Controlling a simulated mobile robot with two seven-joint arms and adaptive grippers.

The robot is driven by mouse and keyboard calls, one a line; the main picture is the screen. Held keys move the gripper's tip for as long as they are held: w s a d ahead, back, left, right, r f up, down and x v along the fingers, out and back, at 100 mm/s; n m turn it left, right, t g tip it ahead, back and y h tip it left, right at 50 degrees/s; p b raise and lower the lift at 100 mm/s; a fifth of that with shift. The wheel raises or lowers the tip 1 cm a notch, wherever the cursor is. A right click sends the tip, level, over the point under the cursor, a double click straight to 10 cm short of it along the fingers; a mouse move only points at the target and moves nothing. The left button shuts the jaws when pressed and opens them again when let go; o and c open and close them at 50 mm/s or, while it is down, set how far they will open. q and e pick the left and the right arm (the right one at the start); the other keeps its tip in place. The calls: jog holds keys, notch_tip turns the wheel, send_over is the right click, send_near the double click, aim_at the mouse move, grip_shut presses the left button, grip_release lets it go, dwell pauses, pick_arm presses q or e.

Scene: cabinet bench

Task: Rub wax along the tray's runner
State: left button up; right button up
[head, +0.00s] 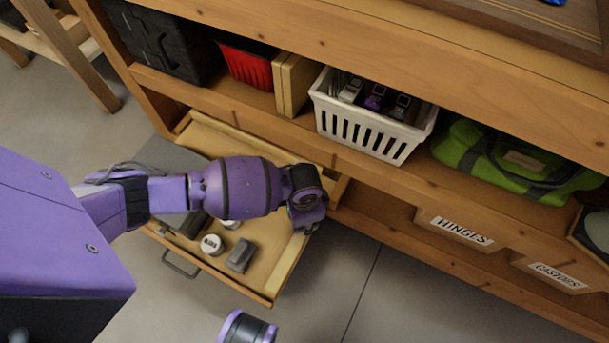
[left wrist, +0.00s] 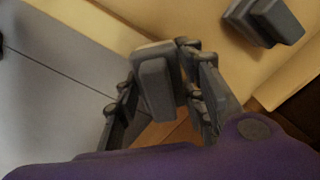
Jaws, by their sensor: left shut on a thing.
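The tray (head: 283,268) is a wooden drawer pulled out below the shelf, with its right side wall facing the open floor. In the head view my left arm reaches across it, and my left gripper (head: 306,222) is over its right side, mostly hidden by the wrist. In the left wrist view my left gripper (left wrist: 160,88) is shut on a grey block with a pale edge (left wrist: 155,85), possibly the wax. The block is near the tray's side wall; I cannot tell whether it touches. The runner is not clearly visible. My right gripper is not in view.
A grey block (head: 241,255) and white-topped jars (head: 211,244) lie in the tray. A white basket (head: 365,130), a red bin (head: 246,65) and a green bag (head: 510,160) stand on the shelf above. Bare floor (head: 350,290) lies right of the tray.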

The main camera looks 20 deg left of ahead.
pick_arm(q)
jog(key=shift+w, duration=0.1)
jog(key=shift+f+b, duration=0.35)
jog(key=shift+f, duration=0.7)
dwell(0.5)
